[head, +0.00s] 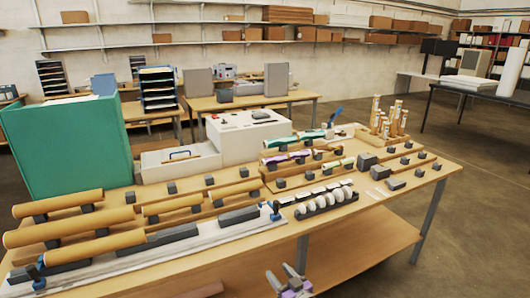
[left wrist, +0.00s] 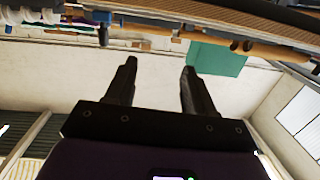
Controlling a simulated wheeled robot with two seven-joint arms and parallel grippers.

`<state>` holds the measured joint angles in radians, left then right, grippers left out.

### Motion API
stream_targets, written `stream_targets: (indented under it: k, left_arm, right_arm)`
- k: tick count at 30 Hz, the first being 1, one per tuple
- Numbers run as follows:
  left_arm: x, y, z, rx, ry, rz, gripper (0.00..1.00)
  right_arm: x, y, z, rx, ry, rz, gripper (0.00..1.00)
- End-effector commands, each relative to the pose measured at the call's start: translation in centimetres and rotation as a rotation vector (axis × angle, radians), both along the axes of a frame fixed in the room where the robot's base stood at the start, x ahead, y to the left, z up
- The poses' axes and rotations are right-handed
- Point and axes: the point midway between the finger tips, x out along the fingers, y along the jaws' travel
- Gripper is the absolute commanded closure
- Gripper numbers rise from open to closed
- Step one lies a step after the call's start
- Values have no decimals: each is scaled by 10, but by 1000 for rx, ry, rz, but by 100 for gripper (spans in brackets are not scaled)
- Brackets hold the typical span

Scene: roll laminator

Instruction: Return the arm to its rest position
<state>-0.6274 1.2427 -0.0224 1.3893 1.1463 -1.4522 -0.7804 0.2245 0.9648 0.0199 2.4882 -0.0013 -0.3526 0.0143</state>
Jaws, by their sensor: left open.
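My left gripper (head: 279,271) shows at the bottom edge of the head view, in front of the table's near edge, with its purple body partly cut off. In the left wrist view its two dark fingers (left wrist: 160,68) stand apart with nothing between them. The roll laminator setup on the wooden table (head: 350,238) includes a white machine (head: 247,135) at the back and brown rolls (head: 68,232) lying on dark supports at the front left. My right gripper is not in view.
A large green box (head: 66,148) stands at the table's back left; it also shows in the left wrist view (left wrist: 217,57). A white row of knobs (head: 325,200) sits near the front edge. A lower shelf (head: 350,245) lies under the tabletop. The floor at the right is clear.

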Motion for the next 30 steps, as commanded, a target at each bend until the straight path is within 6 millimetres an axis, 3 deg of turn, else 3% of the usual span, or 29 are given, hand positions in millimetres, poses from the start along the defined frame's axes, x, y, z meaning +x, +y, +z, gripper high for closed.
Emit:
stream_targets:
  k: [6,8,10,14,18,21,24,27,30]
  left_arm:
    - [9,48,-72,-68,158,-167,46]
    - [3,66,-101,-109,235,-222,46]
    - [-16,88,-142,-180,356,-291,46]
    - [-82,119,-209,-351,614,-392,46]
    - [-177,139,-253,-549,890,-446,46]
    - [-244,145,-264,-676,1061,-464,46]
    - [-297,146,-265,-773,1192,-471,46]
    - [-331,146,-262,-835,1277,-474,46]
    - [-348,146,-259,-865,1318,-477,46]
  right_arm:
    - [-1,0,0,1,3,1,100]
    - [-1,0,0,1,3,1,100]
    - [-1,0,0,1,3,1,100]
    - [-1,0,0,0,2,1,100]
    - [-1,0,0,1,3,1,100]
    - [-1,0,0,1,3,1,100]
    - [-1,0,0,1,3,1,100]
    - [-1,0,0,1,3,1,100]
    - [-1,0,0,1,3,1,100]
